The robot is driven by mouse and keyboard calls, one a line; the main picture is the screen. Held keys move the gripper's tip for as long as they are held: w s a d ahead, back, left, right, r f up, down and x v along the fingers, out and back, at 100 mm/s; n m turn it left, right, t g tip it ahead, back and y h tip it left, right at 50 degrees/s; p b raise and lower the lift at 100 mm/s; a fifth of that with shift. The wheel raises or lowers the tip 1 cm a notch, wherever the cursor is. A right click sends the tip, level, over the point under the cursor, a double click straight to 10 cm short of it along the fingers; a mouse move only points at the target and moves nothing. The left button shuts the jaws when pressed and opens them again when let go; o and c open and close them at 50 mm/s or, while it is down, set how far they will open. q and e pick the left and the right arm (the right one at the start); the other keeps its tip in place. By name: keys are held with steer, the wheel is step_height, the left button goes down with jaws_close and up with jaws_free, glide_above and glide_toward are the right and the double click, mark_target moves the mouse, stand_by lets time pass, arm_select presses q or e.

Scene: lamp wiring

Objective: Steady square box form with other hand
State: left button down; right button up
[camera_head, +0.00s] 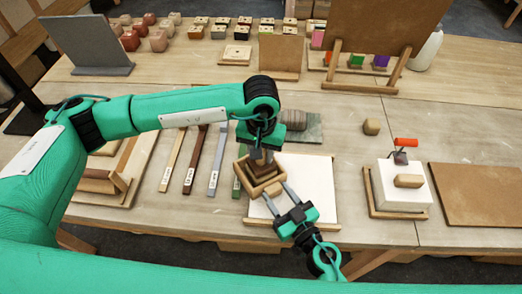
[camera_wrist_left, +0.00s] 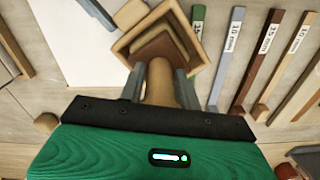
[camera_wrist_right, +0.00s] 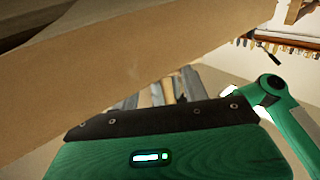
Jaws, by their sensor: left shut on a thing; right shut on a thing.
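The square box form (camera_head: 266,188) is a light wooden open frame standing at the left part of a white board (camera_head: 312,183). It also shows in the left wrist view (camera_wrist_left: 199,50), with darker square layers inside. My left gripper (camera_head: 262,153) is above it, shut on a round wooden handle (camera_wrist_left: 160,82) that reaches down toward the inside of the form. My right gripper (camera_head: 274,190) comes from the front, its fingers on either side of the form's near corner, shut on it. A wooden wall (camera_wrist_right: 170,70) fills much of the right wrist view and hides the contact.
Labelled strips (camera_head: 195,158) lie left of the form. A roller-shaped piece (camera_head: 293,119) lies on a grey-green slab behind. A white block with a red-handled tool (camera_head: 406,142) stands right. Several small blocks and upright boards line the back. Bare table lies between the white board and white block.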

arm_select(q)
steer(key=shift+f, duration=0.45)
steer(key=shift+r, duration=1.15)
steer(key=shift+f, duration=0.1)
steer(key=shift+f, duration=1)
steer(key=shift+r, duration=1.1)
steer(key=shift+f, duration=0.4)
